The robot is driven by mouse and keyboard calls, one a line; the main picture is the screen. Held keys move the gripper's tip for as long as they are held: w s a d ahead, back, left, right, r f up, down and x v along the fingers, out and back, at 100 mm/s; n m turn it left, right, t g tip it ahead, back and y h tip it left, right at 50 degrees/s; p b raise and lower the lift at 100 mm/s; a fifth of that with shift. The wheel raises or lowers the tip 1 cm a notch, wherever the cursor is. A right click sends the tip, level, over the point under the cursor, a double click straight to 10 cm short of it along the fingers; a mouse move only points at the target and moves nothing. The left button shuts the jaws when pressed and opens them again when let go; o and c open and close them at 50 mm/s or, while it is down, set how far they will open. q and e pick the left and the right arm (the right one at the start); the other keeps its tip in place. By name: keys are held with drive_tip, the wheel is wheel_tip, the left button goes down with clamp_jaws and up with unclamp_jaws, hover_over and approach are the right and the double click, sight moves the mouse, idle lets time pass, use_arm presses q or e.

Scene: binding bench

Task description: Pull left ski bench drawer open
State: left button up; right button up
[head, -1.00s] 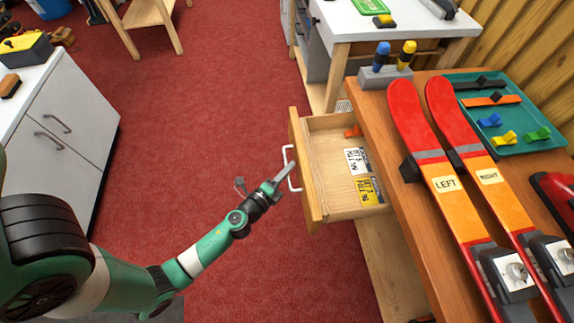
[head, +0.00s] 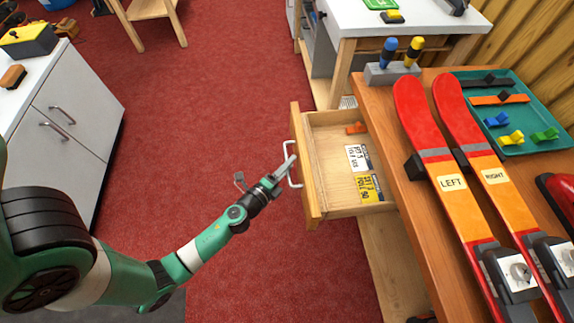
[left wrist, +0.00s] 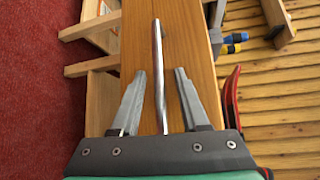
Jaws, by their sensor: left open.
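The wooden drawer (head: 328,166) under the ski bench (head: 388,142) stands pulled out, with its inside showing. Its pale bar handle (head: 287,164) is on the drawer front, which also shows in the left wrist view (left wrist: 197,62). My left gripper (head: 287,164) is open at the handle. In the left wrist view, the handle bar (left wrist: 158,70) runs between the two spread fingers (left wrist: 160,85), with a gap on each side. My right gripper is not in view.
Labelled cards (head: 368,188) and a small orange item (head: 356,128) lie in the drawer. Two skis (head: 456,184) and a teal tray (head: 545,148) rest on the bench top. A white cabinet (head: 75,115) stands at left. Red floor (head: 215,110) is clear between.

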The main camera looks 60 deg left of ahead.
use_arm(q)
drive_tip(key=b+v, duration=0.2)
drive_tip(key=v, duration=0.9)
drive_tip(key=shift+s+d, duration=0.15)
drive_tip(key=shift+s, duration=0.15)
